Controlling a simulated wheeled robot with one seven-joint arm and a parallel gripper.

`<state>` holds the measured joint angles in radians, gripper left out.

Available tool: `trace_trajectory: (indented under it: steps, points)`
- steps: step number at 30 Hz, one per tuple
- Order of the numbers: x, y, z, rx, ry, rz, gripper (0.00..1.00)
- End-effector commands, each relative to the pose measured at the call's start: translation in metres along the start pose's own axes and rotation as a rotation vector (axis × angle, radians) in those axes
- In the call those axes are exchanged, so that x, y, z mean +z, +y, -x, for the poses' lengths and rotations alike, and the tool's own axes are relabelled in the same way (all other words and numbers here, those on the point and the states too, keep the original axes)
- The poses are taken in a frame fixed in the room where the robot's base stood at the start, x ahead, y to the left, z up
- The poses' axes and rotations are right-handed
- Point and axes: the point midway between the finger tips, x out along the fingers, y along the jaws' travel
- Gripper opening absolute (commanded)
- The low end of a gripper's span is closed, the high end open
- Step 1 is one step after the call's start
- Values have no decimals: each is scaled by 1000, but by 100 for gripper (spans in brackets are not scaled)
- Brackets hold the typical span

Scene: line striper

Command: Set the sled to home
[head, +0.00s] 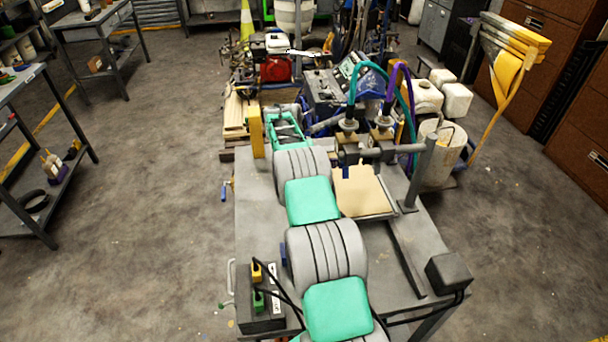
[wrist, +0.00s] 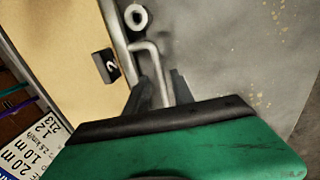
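The line striper's work table (head: 262,225) stands in front of me with a cream board (head: 362,190) on it. I take the sled to be the nozzle carriage (head: 378,152) at the board's far edge, carrying teal and purple hoses; its home mark cannot be made out. In the wrist view, my gripper (wrist: 160,92) is open, its two dark fingers apart. A thin bent metal rod (wrist: 152,50) shows between or just beyond them; contact cannot be told. In the head view, my fingers are not clearly visible.
A switch box with yellow and green plugs (head: 262,315) sits at the table's near left. A dark box (head: 448,272) is at its right corner, and an upright post (head: 420,172) stands beside the board. Machines crowd the far side. Floor at left and right is open.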

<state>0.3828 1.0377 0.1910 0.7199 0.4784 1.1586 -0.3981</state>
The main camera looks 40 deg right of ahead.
Motion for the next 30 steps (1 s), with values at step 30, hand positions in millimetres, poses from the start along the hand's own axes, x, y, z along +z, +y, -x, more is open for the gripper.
trace_trajectory:
  steps: [30]
  points:
    - [0, 1, 78, 0, -1, -1, 32]
